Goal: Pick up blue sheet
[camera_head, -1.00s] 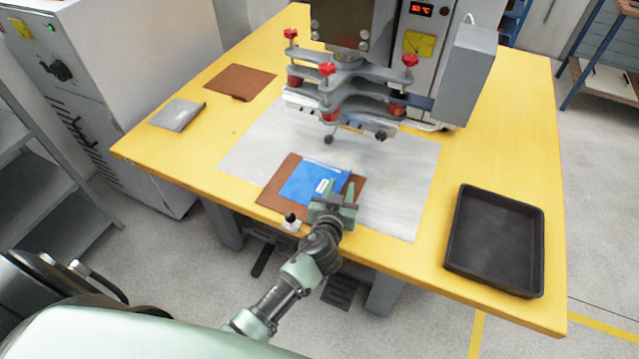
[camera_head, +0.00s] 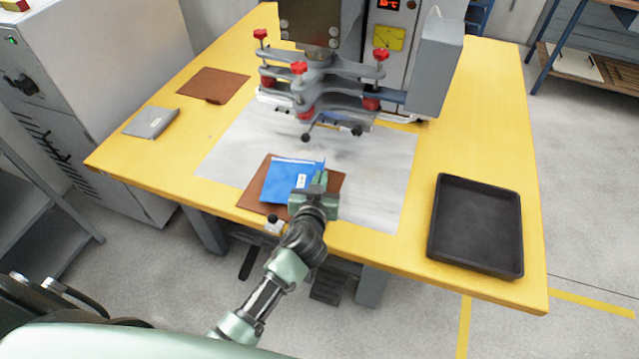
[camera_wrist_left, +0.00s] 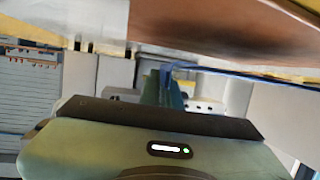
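The blue sheet (camera_head: 283,182) with a small white label lies over a brown sheet (camera_head: 327,182) at the front of the grey mat. My left gripper (camera_head: 319,180) is at the right edge of the blue sheet, with its fingers close together. In the left wrist view the edge of the blue sheet (camera_wrist_left: 190,67) runs between the fingers (camera_wrist_left: 164,85), so the gripper looks shut on it. The sheet's right edge looks slightly raised there. The gripper hides part of both sheets. My right gripper is not in view.
The welding press (camera_head: 318,75) with red knobs stands behind the sheets. A black tray (camera_head: 432,225) is at the right of the yellow table (camera_head: 480,110). Another brown sheet (camera_head: 213,84) and a grey packet (camera_head: 151,122) lie at the left.

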